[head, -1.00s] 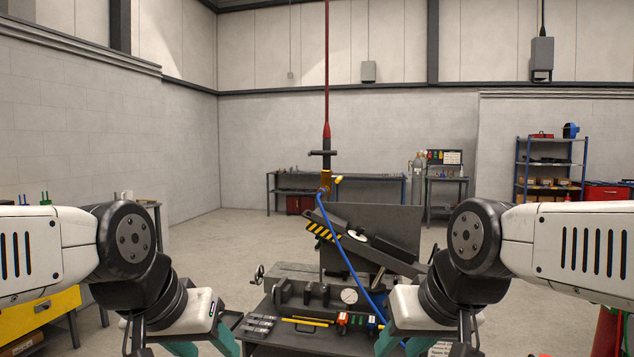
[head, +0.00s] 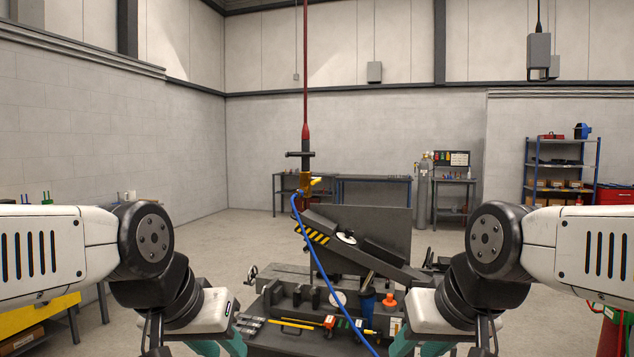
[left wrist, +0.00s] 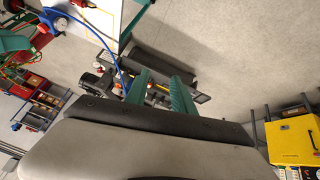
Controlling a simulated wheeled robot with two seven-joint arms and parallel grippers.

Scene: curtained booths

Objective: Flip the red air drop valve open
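The air drop is a dark red pipe (head: 305,75) hanging from above, with a black crosspiece. Its brass-coloured valve (head: 305,184) is at the lower end, with a small yellow handle (head: 316,181) pointing right. A blue hose (head: 318,262) runs down from it. My left gripper (head: 222,347) is low at the left, far from the valve; in the left wrist view its teal fingers (left wrist: 161,84) are apart with nothing seen between them. My right gripper (head: 403,342) is low at the right, partly out of frame, so its opening is unclear.
A dark workbench (head: 280,338) with tools and fixtures stands ahead, below the valve. A tilted plate (head: 375,252) with striped edge rises behind it. A yellow cabinet (head: 30,325) is at left, a blue shelf rack (head: 558,170) at far right. Open floor lies behind the bench.

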